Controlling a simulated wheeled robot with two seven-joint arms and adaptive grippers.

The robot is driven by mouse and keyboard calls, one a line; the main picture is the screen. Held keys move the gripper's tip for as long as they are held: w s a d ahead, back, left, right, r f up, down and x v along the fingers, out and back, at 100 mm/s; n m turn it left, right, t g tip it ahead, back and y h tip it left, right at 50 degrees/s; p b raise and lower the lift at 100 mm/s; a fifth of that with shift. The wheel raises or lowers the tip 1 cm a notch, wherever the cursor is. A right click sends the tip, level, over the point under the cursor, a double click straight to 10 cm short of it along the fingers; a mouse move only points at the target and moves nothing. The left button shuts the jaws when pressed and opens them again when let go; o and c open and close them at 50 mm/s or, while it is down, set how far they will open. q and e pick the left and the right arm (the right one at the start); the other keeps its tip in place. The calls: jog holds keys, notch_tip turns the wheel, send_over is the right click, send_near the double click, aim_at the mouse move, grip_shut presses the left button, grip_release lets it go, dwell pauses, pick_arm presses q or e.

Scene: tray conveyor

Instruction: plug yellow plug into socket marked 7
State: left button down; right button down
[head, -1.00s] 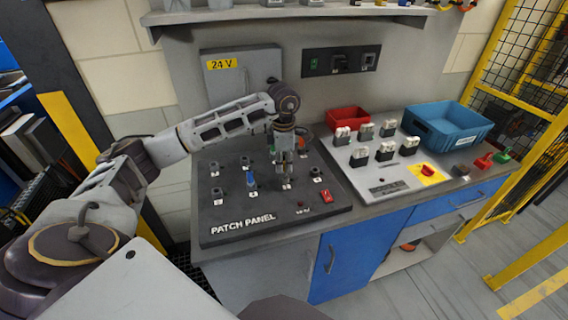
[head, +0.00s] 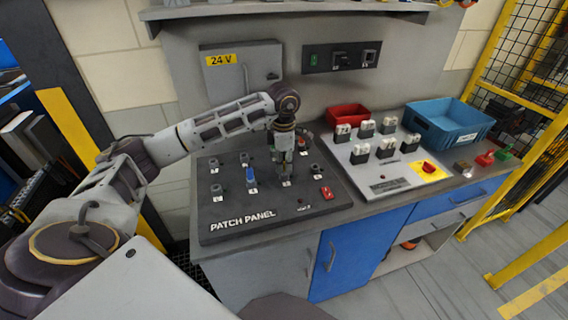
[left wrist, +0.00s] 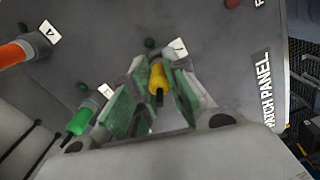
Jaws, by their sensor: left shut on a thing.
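My left gripper (head: 284,172) points down over the right half of the dark patch panel (head: 222,207). In the left wrist view, its green-padded fingers (left wrist: 158,100) are shut around the yellow plug (left wrist: 158,78). The plug's far end points toward the panel, close to a white label (left wrist: 178,48); I cannot surely read its mark. The socket under the plug is hidden, so I cannot tell whether the plug is in it. In the head view the fingers hide the yellow plug. My right gripper is not in view.
A blue plug (head: 250,174) stands left of the gripper. A green plug (left wrist: 80,122) and an orange plug (left wrist: 18,52) stand nearby. Beyond are a breaker board (head: 378,186), a red bin (head: 347,113) and a blue crate (head: 450,135).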

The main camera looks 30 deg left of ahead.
pick_arm(q)
jog(key=shift+f, duration=0.2)
jog(key=c, duration=1.3)
grip_release()
jog(key=shift+r, duration=6.05)
